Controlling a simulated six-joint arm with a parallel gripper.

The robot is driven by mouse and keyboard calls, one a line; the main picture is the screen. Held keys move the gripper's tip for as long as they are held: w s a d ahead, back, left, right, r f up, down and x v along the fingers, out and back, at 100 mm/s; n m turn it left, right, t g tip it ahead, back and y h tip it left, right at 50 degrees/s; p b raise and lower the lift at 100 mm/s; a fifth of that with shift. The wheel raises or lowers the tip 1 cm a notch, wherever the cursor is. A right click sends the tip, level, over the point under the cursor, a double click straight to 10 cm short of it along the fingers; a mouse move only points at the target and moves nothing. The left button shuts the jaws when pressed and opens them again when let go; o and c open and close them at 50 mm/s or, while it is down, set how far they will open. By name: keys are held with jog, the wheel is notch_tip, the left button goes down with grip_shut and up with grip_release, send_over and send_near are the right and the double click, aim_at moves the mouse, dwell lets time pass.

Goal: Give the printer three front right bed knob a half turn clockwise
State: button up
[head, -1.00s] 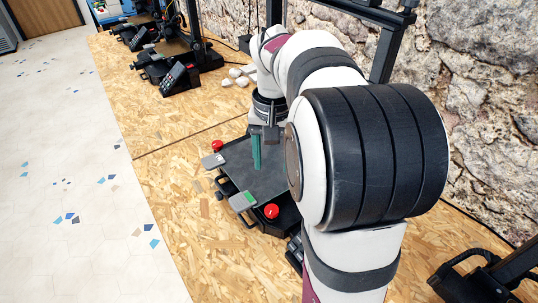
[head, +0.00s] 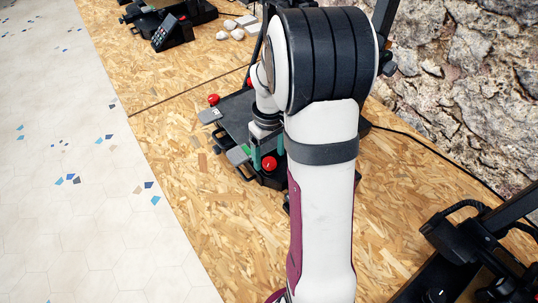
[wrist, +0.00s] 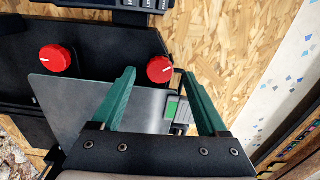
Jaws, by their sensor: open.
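The printer's bed plate (head: 238,115) is dark grey, with red knobs at its corners. The near knob on the floor side (head: 269,163) is the front right one; it also shows in the wrist view (wrist: 160,69) with a white line on top. My gripper (head: 268,152) is open, with two green fingers. In the wrist view its fingertips (wrist: 159,75) lie on either side of this knob, with gaps on both sides. I cannot tell how far down the fingers reach. A printer number is not readable.
Another red knob (wrist: 55,58) sits farther left in the wrist view, and one (head: 213,99) at the far floor-side corner. A green-marked tab (wrist: 174,108) is beside the right finger. A control panel (wrist: 145,5) borders the printer. Another printer (head: 470,245) stands at right.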

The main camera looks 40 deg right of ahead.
jog(key=shift+f, duration=0.75)
grip_shut()
jog(key=m, duration=0.3)
jog(key=shift+m, duration=2.3)
